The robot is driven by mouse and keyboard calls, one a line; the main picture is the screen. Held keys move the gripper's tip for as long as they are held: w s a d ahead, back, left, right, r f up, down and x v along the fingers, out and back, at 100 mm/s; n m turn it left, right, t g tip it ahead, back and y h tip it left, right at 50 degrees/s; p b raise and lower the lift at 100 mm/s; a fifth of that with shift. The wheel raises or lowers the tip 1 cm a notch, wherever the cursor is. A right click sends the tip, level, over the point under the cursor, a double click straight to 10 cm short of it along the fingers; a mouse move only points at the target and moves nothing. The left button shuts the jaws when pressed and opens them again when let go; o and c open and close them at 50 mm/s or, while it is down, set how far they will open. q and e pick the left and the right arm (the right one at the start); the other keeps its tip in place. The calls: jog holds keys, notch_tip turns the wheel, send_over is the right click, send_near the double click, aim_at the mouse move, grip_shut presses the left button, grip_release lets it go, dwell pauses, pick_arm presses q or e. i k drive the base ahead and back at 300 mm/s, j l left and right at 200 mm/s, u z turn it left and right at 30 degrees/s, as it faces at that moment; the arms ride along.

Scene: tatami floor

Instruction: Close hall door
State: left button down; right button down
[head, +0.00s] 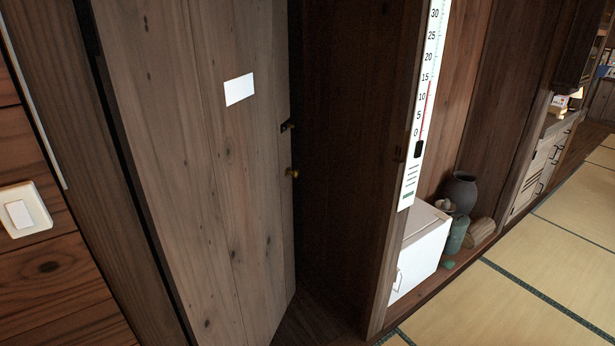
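The hall door (222,190) is a tall wooden plank door in the left half of the head view. It has a white paper (239,89) on its face. A small brass knob (292,173) and a dark latch (287,126) sit at its right edge. The door stands ajar, hinged along its left side. A dark gap (340,150) lies between its right edge and the right door post (400,150). Neither of my grippers is in view.
A light switch (21,210) is on the wall at left. A large thermometer (426,100) hangs on the post. A white cabinet (420,247), a dark pot (461,192) and a green bottle (457,235) stand on a wooden ledge. Open tatami (500,300) lies at right.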

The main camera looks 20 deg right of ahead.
aim_at(197, 91)
jog(key=z, duration=0.2)
jog(key=i+l+z, duration=0.5)
jog(key=i, duration=0.7)
jog(key=i+z, duration=0.5)
jog(key=i, duration=0.7)
